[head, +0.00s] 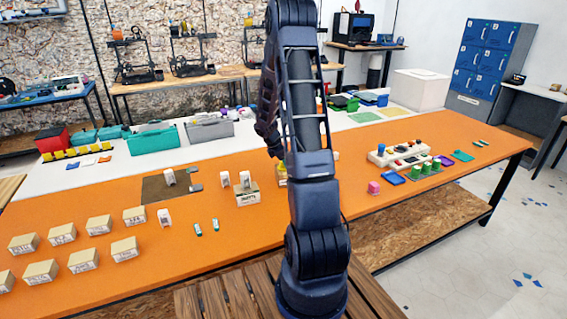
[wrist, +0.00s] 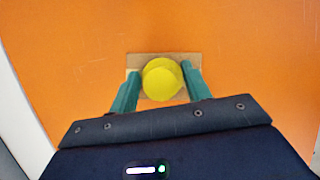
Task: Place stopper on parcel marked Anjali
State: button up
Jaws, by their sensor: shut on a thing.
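A yellow round stopper (wrist: 160,80) sits between the teal fingers of my gripper (wrist: 160,70) in the wrist view, and the gripper is shut on it. A tan parcel (wrist: 139,60) lies directly beneath the stopper, showing around it. I cannot tell whether the stopper touches the parcel.
Several labelled tan parcels (head: 62,235) stand at the left of the orange table.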

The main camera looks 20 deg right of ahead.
jog(key=shift+f, duration=0.1)
jog(key=o, duration=1)
jog(key=s+a+r+m, duration=0.2)
jog(key=s+a+r, duration=0.2)
jog(key=r, duration=0.6)
jog(key=s+a+r+m, duration=0.3)
jog(key=a+r, duration=0.1)
jog(key=r, duration=0.7)
jog(key=s+a+r+m+t+y, duration=0.1)
jog(key=s+a+r+m, duration=0.2)
jog(key=s, duration=0.6)
jog(key=s+a+r+m+t+y, duration=0.2)
jog(key=s+m, duration=0.3)
jog(key=s, duration=0.4)
jog(key=s+a+r+m+t+y, duration=0.1)
jog(key=s+a+r+m, duration=0.4)
jog(key=s, duration=0.4)
jog(key=shift+a+r+t+y, duration=0.1)
jog(key=shift+t+y, duration=0.2)
